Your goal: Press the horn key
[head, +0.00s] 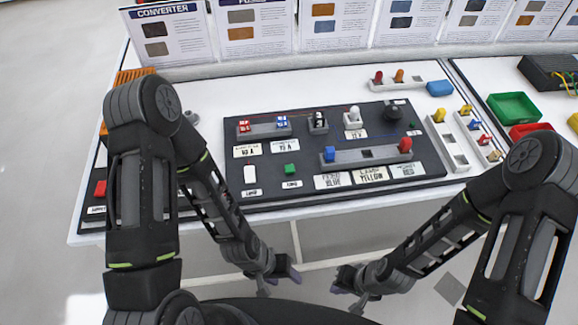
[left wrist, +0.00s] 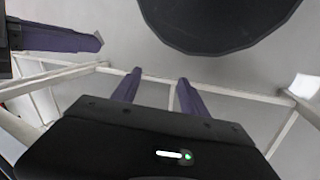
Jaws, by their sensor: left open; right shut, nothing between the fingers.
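The black panel (head: 340,185) lies on the white table. It carries a green key (head: 290,169) and a white key (head: 250,174), each above a small label; the lettering is too small to tell surely which is the horn key. My left gripper (head: 280,283) is open and empty, in front of the table's near edge and apart from the panel. Its two purple fingers stand apart in the left wrist view (left wrist: 158,80). My right gripper (head: 346,296) is shut and empty, to the right of the left one and also short of the table.
The panel also holds a large dark knob (head: 391,113), a blue block (head: 329,154) and a red block (head: 405,145). A green bin (head: 513,107) stands at the right. Upright information cards (head: 255,27) line the back.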

